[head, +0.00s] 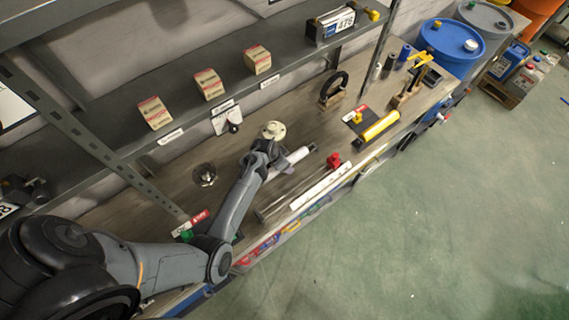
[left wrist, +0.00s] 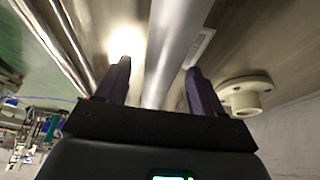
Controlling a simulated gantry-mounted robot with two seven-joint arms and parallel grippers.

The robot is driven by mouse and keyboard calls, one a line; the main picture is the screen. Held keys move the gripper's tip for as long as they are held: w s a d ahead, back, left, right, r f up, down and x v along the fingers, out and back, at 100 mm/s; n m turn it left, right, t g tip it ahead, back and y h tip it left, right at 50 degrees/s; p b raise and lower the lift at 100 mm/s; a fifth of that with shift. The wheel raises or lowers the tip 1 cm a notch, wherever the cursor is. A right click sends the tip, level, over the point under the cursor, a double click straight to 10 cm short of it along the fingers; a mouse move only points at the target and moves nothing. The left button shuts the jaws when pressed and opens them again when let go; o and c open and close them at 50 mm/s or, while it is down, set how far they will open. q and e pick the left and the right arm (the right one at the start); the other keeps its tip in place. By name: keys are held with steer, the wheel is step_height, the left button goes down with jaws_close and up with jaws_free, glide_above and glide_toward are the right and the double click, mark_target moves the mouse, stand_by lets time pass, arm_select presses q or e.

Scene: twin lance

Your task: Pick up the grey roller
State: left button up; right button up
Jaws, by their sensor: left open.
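The grey roller (head: 297,156) is a pale cylinder with a dark end, lying on the workbench (head: 240,165). My left gripper (head: 277,161) is over its near-left part, and the gripper hides that part in the head view. In the left wrist view the roller (left wrist: 178,40) runs lengthwise between the two dark fingers of my left gripper (left wrist: 160,78). The fingers are apart, one on each side of it. I cannot tell whether they touch it. My right gripper is in neither view.
A cream flanged part (head: 273,130) stands close beside the gripper and also shows in the wrist view (left wrist: 246,92). Long metal rods (head: 285,205) lie along the bench front. A yellow roller (head: 380,126) lies farther right. A shelf with small boxes (head: 209,84) overhangs the back.

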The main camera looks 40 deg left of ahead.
arm_select(q)
jaws_close()
stand_by(0.4)
steer(key=shift+r, duration=0.15)
